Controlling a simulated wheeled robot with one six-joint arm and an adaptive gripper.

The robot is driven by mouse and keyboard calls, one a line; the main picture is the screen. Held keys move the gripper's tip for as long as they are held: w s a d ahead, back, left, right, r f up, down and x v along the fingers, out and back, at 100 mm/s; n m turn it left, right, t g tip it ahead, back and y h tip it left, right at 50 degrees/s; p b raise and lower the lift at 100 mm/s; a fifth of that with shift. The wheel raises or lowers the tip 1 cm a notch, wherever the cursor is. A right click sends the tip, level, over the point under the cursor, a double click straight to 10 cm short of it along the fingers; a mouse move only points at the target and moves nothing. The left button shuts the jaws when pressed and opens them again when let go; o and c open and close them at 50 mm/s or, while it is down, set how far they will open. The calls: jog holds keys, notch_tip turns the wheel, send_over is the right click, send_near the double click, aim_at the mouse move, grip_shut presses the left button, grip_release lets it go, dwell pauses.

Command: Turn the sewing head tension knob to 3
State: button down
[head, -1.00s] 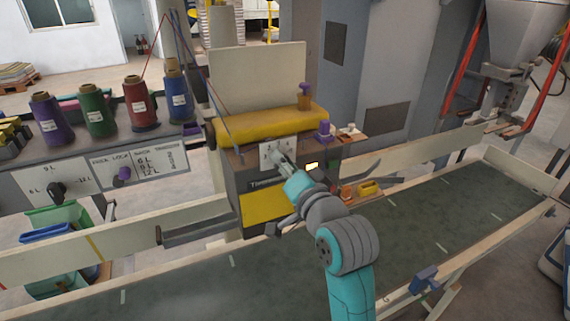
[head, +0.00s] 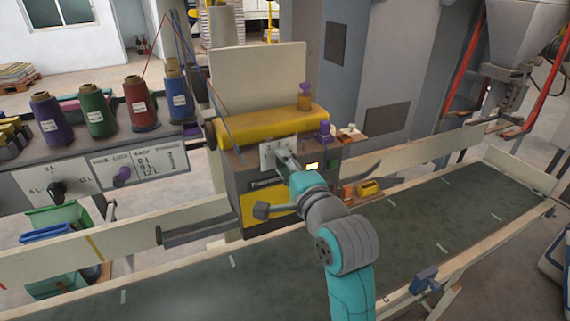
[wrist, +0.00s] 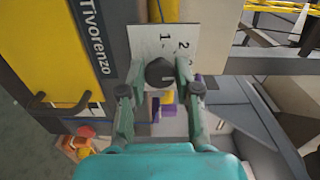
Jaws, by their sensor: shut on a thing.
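The sewing head (head: 290,165) is a grey and yellow box beside the conveyor. The tension knob (wrist: 160,72) is dark and round, in front of a white scale plate (wrist: 148,42). The plate also shows in the head view (head: 268,155), with its lower right covered by my gripper. In the wrist view the numerals 1 and 2 can be read on it; a 3 cannot be made out. My gripper (wrist: 160,78) is shut on the knob, one finger on each side. It also reaches the plate in the head view (head: 285,158). Which number the knob points to is unclear.
A conveyor (head: 420,225) with raised side rails runs below the sewing head. Thread cones (head: 140,105) stand on a shelf at the left, above a panel with another dark knob (head: 56,190).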

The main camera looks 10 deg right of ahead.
dwell(0.5)
jog(key=c, duration=0.8)
grip_release()
jog(key=v, duration=0.7)
jog(key=shift+s, duration=0.2)
jog(key=shift+d, duration=0.1)
